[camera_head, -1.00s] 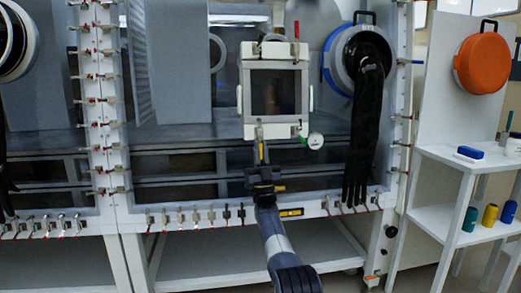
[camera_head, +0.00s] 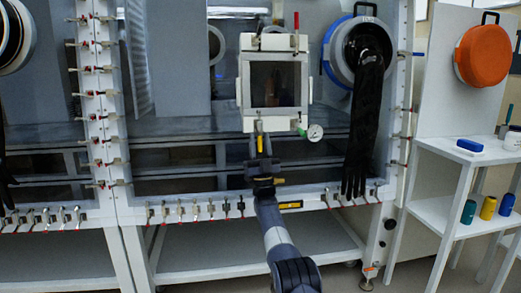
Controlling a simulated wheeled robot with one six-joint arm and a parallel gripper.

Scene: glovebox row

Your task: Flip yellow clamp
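The yellow clamp (camera_head: 259,143) shows as a small upright yellow piece just below the white-framed square door (camera_head: 244,100) on the glovebox front. My gripper (camera_head: 260,152) is a dark shape at the end of my arm, which comes up from the lower right. Its fingertips are at the yellow piece and overlap it in this view. I cannot tell whether they touch it or how far apart they are. A clamp with a red handle (camera_head: 296,20) stands at the door's top edge, and a green-tipped part (camera_head: 302,132) is at its lower right.
A round gauge (camera_head: 315,132) sits right of the door's lower edge, close to my gripper. A black glove (camera_head: 362,125) hangs from a blue-rimmed port further right. Several small clamps line the lower rail (camera_head: 175,213). A white shelf (camera_head: 465,155) with bottles stands at the right.

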